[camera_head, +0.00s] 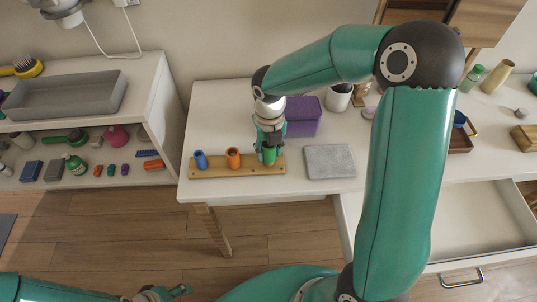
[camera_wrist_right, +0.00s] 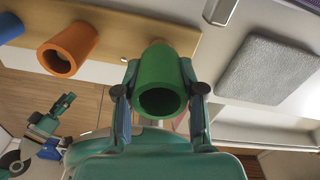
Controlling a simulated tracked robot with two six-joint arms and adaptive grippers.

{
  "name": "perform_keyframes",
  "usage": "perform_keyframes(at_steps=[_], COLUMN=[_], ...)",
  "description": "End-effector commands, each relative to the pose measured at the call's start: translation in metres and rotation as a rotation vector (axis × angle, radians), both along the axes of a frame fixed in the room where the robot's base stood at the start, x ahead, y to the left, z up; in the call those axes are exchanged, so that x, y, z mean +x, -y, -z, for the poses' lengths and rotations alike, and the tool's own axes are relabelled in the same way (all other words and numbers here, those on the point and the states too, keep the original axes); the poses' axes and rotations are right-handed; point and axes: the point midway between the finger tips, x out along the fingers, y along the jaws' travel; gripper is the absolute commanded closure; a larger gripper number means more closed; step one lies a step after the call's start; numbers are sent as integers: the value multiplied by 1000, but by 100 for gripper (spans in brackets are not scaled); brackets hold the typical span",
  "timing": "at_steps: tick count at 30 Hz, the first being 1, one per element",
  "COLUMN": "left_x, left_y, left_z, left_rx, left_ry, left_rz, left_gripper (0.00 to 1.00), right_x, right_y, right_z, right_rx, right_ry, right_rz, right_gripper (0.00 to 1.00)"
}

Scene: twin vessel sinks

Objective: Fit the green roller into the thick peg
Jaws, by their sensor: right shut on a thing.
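The green roller (camera_head: 269,155) is a hollow cylinder held upright over the right end of the wooden board (camera_head: 211,173). My right gripper (camera_head: 269,151) is shut on it from both sides. In the right wrist view the green roller (camera_wrist_right: 160,80) sits between the two fingers, its open bore toward the camera. Its far end covers the spot on the board, so I cannot tell whether it is around a peg or just above one. The thick peg is not clearly visible. My left gripper (camera_head: 172,293) is at the bottom edge, far from the board; its opening is unclear.
On the same board stand a blue roller (camera_head: 201,160) and an orange roller (camera_head: 233,158), left of the green one. A grey slab (camera_head: 330,161) lies close to the board's right end. A purple box (camera_head: 303,117) stands behind. An open drawer (camera_head: 470,215) is at right.

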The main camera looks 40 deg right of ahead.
Motion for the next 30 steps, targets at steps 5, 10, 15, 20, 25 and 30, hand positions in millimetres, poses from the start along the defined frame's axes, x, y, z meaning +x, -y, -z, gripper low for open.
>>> perform_keyframes(at_steps=[5,10,15,20,25,30], left_x=[0,0,0,0,0,0], left_y=[0,0,0,0,0,0], left_z=[2,2,3,3,3,3], left_rx=[0,0,0,0,0,0], left_ry=[0,0,0,0,0,0], left_rz=[0,0,0,0,0,0], left_gripper=[46,46,46,46,46,46], right_x=[0,0,0,0,0,0], right_y=[0,0,0,-1,-1,-1], right_z=[25,28,29,30,30,30], right_rx=[0,0,0,0,0,0], right_ry=[-2,-1,-1,-1,0,0], right_rz=[0,0,0,0,0,0], right_gripper=[75,75,75,50,36,36])
